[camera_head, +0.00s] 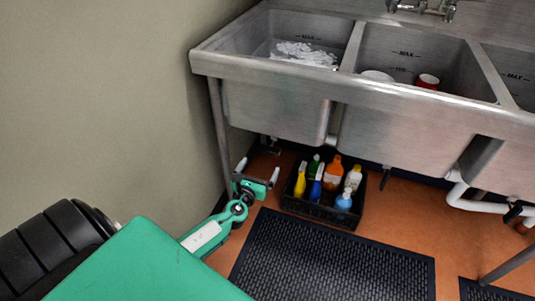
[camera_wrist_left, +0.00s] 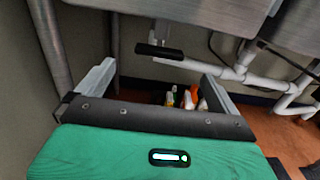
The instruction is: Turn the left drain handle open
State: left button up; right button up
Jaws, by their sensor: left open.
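The left drain handle is a black lever (camera_wrist_left: 160,51) under the sink, lying across the picture on a pale pipe in the left wrist view. In the head view it is a small dark shape (camera_head: 271,149) below the left basin. My left gripper (camera_head: 258,170) is below the left basin near the sink's front left leg, with its fingers spread. In the left wrist view its two fingers (camera_wrist_left: 158,88) stand wide apart with nothing between their tips. The lever shows beyond them, roughly between them and apart from both. My right gripper is not in view.
A steel sink (camera_head: 285,72) with several basins stands above; its front leg (camera_head: 219,125) is close left of my gripper. A black crate (camera_head: 318,208) of bottles is on the floor to the right. A black mat (camera_head: 335,262) lies in front. White pipes (camera_head: 470,203) run right.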

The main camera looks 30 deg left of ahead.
aim_at(268, 152)
pick_arm(q)
jog(key=x, duration=0.7)
jog(key=shift+b, duration=0.4)
jog(key=shift+w+a, duration=0.15)
jog(key=shift+w, duration=0.55)
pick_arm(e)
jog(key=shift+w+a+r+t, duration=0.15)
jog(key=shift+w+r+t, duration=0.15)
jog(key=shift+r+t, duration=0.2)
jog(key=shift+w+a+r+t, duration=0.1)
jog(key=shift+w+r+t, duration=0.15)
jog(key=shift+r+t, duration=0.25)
pick_arm(q)
jog(key=c, duration=1)
